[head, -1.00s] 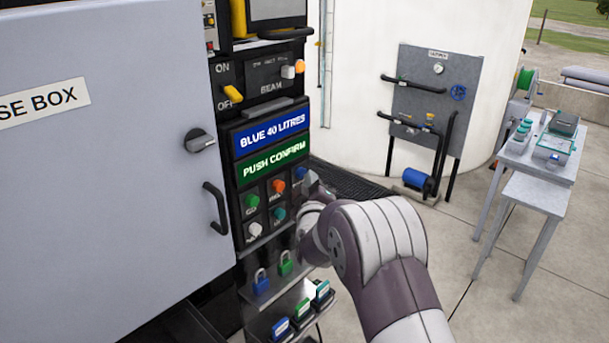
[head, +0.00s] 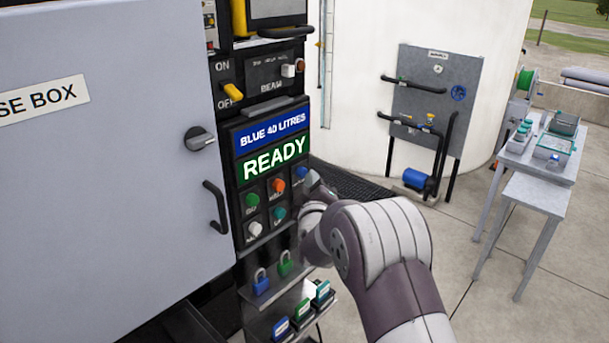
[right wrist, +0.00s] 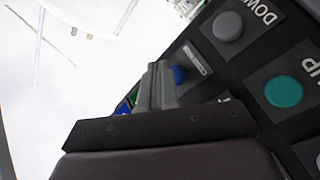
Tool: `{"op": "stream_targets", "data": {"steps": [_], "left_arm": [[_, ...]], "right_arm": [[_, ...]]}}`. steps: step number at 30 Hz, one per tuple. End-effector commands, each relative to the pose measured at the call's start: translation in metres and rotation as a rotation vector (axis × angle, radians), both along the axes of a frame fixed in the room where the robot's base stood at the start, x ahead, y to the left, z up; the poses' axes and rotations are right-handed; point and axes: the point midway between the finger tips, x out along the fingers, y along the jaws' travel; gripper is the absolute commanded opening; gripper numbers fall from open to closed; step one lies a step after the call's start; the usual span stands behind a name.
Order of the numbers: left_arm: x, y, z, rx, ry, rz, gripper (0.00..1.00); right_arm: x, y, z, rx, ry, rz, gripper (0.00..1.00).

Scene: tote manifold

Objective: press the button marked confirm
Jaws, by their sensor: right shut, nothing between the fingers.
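The control panel (head: 264,178) carries a blue display that reads BLUE 40 LITRES and a green display (head: 274,158) that reads READY. Below sit a green button (head: 252,200), an orange button (head: 277,186) and a blue button (head: 300,173); their small labels are too blurred to read, so I cannot tell which says confirm. My right gripper (head: 312,182) is shut and empty, its fingertips close by the blue button. In the right wrist view its fingers (right wrist: 158,78) reach beside the blue button (right wrist: 179,75); contact cannot be told. My left gripper is out of view.
A white button (head: 255,229) and a teal button (head: 279,214), marked UP in the wrist view, form the lower row. A grey DOWN button (right wrist: 228,26) is near. Padlocks (head: 285,263) hang below. A grey box door (head: 110,180) stands left.

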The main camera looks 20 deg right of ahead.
Motion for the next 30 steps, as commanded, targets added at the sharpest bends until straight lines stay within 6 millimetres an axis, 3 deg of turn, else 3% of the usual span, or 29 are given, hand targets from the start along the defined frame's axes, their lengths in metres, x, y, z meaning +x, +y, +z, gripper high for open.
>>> {"op": "stream_targets", "data": {"steps": [15,30], "left_arm": [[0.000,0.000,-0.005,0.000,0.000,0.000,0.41],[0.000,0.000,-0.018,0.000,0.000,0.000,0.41]], "right_arm": [[-0.012,-0.004,-0.001,0.000,0.000,0.000,0.00],[-0.054,-0.022,-0.002,0.000,0.001,-0.001,0.00]]}}
